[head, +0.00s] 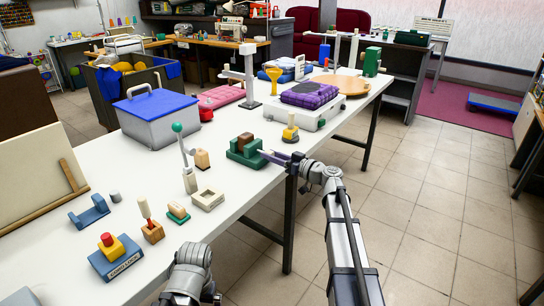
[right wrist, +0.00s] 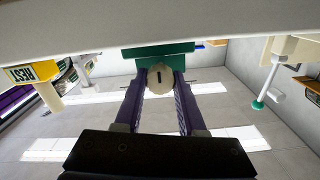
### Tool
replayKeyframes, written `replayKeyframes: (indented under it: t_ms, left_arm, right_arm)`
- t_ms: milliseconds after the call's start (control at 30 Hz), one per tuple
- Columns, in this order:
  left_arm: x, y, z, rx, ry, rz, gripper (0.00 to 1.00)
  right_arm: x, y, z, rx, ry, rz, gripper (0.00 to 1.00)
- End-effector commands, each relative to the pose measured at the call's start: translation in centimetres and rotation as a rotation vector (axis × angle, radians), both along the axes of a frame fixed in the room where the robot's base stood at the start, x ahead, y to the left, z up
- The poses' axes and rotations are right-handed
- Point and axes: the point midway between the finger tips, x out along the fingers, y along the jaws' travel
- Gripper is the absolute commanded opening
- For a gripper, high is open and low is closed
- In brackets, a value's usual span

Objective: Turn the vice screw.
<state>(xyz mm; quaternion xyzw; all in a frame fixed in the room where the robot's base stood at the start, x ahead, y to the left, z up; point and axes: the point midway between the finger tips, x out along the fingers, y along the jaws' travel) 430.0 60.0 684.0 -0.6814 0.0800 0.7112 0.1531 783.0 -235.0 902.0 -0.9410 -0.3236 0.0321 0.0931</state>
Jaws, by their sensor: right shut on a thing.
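The green vice (head: 243,155) stands near the right edge of the white table, with a brown block (head: 245,139) at its jaws. It also shows as a green body in the right wrist view (right wrist: 160,49). There the vice screw's pale round end (right wrist: 160,79), with a dark mark on its face, sits between my two purple fingers. My right gripper (head: 268,155) reaches in from the right, level with the vice, and is shut on the screw. Part of my left arm shows at the bottom of the head view, but its gripper does not.
Left of the vice stand a green-knobbed lever (head: 178,128), a wooden piece (head: 202,159) and a cream open box (head: 207,200). A yellow-topped stand (head: 290,130) is close behind. The floor (head: 430,210) right of the table is clear.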

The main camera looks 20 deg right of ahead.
Motion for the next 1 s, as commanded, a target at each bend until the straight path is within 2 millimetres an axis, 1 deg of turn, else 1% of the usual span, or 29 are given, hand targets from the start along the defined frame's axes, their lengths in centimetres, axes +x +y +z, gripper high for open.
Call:
replayKeyframes:
  t_ms: [233, 500, 600, 933, 967, 1000]
  left_arm:
    - [0.0, 0.0, 0.0, 0.0, 0.0, 0.0, 1.0]
    - [0.0, 0.0, -0.02, 0.0, 0.0, 0.0, 1.0]
    - [0.0, 0.0, -0.03, 0.0, 0.0, 0.0, 1.0]
    - [0.0, 0.0, -0.03, 0.0, 0.0, 0.0, 1.0]
    - [0.0, 0.0, -0.03, 0.0, 0.0, 0.0, 1.0]
    - [0.0, 0.0, -0.03, 0.0, 0.0, 0.0, 1.0]
  right_arm:
    - [-0.01, -0.02, 0.0, 0.017, 0.013, 0.0, 0.0]
    - [0.03, -0.07, -0.03, 0.197, 0.154, 0.0, 0.0]
    - [0.04, -0.08, -0.03, 0.236, 0.184, 0.0, 0.0]
    - [0.04, -0.09, -0.03, 0.248, 0.194, 0.0, 0.0]
    - [0.04, -0.09, -0.03, 0.248, 0.194, 0.0, 0.41]
    - [0.04, -0.09, -0.03, 0.248, 0.194, 0.0, 0.46]
